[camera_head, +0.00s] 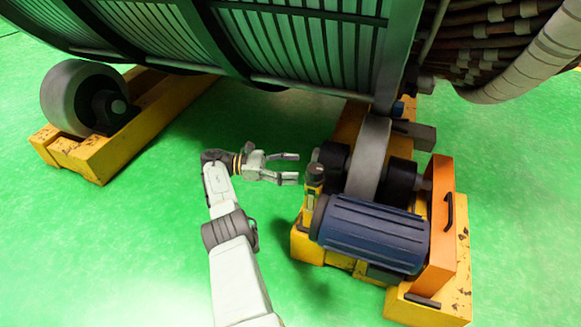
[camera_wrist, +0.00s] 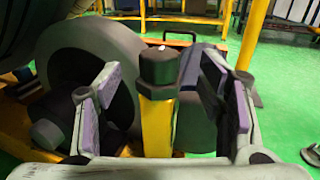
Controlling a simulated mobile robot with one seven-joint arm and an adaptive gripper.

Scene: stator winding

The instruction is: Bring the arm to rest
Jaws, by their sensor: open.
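My gripper (camera_head: 289,168) is open and empty in the head view, its two fingers pointing right. A yellow post-like tool with a black head (camera_head: 314,178) stands upright just right of the fingertips, beside the roller drive. In the wrist view the same black-and-yellow tool (camera_wrist: 157,100) appears between my open fingers (camera_wrist: 163,100), and the head view shows a small gap between it and the fingertips. My arm reaches up from the bottom of the head view and bends right at the wrist.
A blue motor (camera_head: 370,232) and a grey roller wheel (camera_head: 369,160) sit on a yellow stand at the right. Another wheel (camera_head: 75,97) rests on a yellow beam (camera_head: 120,145) at the left. The large ribbed stator (camera_head: 290,45) hangs overhead. Green floor left of my arm is clear.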

